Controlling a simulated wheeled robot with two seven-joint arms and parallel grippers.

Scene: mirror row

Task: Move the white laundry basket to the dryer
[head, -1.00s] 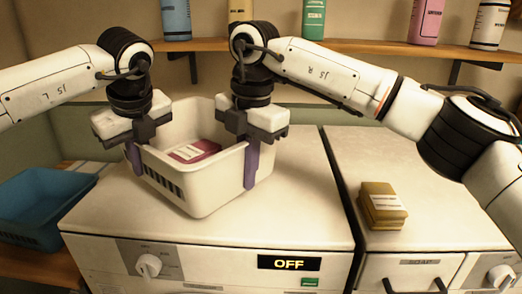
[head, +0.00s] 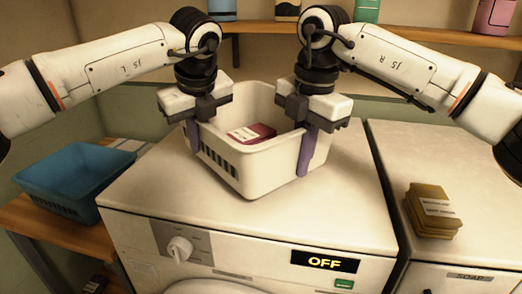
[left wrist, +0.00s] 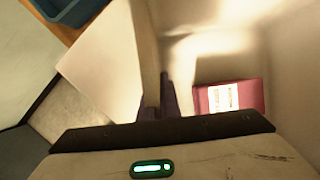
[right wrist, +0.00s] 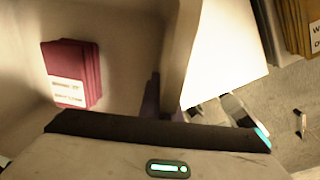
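The white laundry basket (head: 262,176) is over the top of the white machine whose display reads OFF. I cannot tell whether its base touches that top. My left gripper (head: 203,122) is shut on the basket's left wall at one purple grip (left wrist: 168,98). My right gripper (head: 303,120) is shut on the near right wall at the other grip (right wrist: 151,98). The fingertips are partly hidden. No label names the dryer; the OFF display (head: 325,261) is on the machine below the basket.
A blue basket (head: 70,205) stands on a wooden surface at the left. A second white top at the right holds yellow-brown boxes (head: 433,212), above a drawer marked SOAP (head: 468,276). A shelf (head: 385,28) with bottles crosses the back wall.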

